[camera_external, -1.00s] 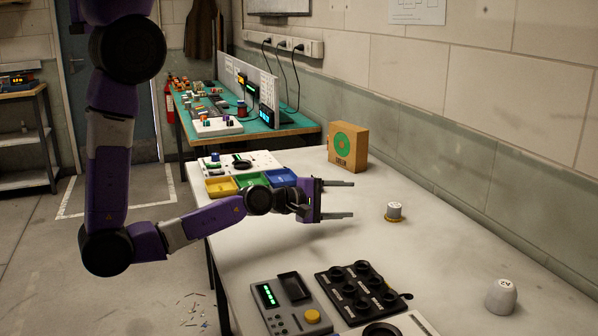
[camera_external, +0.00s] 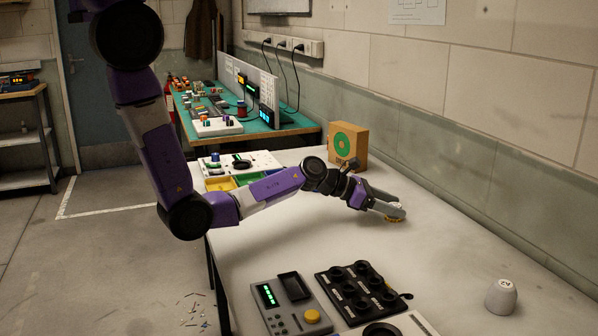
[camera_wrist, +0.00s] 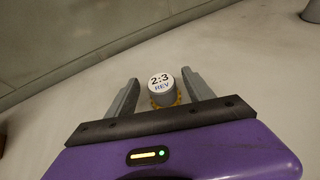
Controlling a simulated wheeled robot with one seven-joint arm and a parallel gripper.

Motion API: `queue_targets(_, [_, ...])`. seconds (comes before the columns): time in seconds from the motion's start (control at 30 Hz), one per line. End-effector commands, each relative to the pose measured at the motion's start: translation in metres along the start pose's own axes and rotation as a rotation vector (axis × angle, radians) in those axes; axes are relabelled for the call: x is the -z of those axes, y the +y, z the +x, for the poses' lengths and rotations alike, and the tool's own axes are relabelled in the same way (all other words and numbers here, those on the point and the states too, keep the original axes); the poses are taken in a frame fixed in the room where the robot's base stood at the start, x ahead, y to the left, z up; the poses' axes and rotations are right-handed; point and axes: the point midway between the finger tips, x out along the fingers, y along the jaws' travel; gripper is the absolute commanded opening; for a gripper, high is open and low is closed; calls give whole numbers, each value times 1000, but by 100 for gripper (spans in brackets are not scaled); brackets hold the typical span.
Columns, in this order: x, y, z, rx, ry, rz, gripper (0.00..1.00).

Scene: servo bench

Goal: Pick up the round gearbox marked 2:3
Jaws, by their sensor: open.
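The round gearbox marked 2:3 (camera_wrist: 161,88) stands upright on the table. Its white top reads "2:3 REV", and a yellow toothed rim shows at its foot. My gripper (camera_wrist: 160,98) is open, with one finger on each side of the gearbox and a gap showing on both sides. In the external view my gripper (camera_external: 390,211) reaches down over the gearbox. There the fingers hide most of it, and only its yellow rim (camera_external: 396,219) shows clearly.
A second grey round piece with a white top (camera_external: 501,297) stands at the right of the table. A black tray with round cups (camera_external: 360,290) and a grey device with a green display (camera_external: 290,305) are at the front. A cardboard box (camera_external: 348,146) stands behind my gripper.

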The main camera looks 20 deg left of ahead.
Motion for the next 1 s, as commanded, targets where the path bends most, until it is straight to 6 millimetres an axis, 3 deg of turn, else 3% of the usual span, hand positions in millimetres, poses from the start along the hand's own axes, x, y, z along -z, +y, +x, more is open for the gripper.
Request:
queue_targets(0.23, [2,-2,32,1,1,1,61])
queue_targets(0.57, [2,-2,37,-1,0,2,59])
queue_targets(0.87, [2,-2,37,-1,0,2,0])
queue_targets(1.0, [2,-2,37,-1,0,3,0])
